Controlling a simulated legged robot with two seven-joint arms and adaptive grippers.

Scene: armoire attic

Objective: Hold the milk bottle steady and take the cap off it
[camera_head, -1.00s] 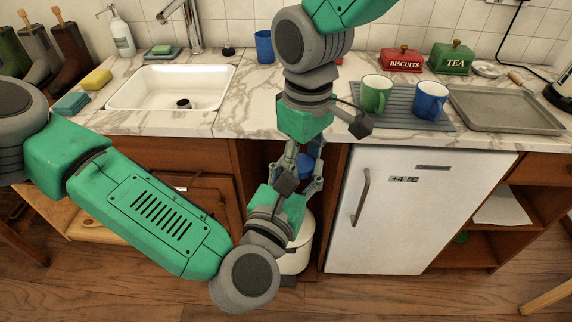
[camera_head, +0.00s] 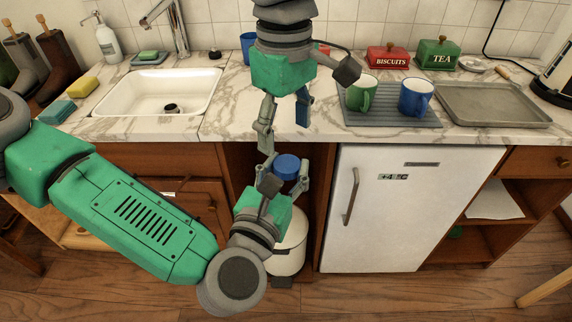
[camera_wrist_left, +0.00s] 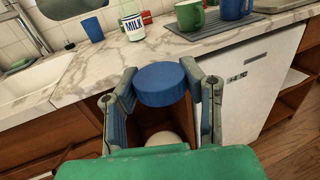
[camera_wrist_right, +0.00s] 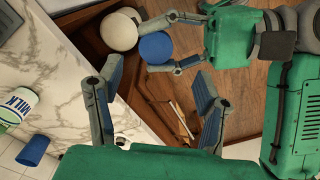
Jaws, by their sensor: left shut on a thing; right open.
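A thick round blue piece, like a large cap (camera_head: 287,166), is between the fingers of my left gripper (camera_head: 285,172), which is shut on it in front of the open cupboard. In the left wrist view the blue piece (camera_wrist_left: 161,85) spans the fingers; no bottle shows beneath it. In the head view my right arm hides most of that spot. My right gripper (camera_head: 285,136) is open and empty, above the blue piece.
The counter edge (camera_head: 215,136) is close behind both grippers. A blue cup (camera_head: 247,45) stands on the counter; green (camera_head: 360,95) and blue (camera_head: 416,97) mugs stand on a grey mat. The fridge (camera_head: 400,215) is right.

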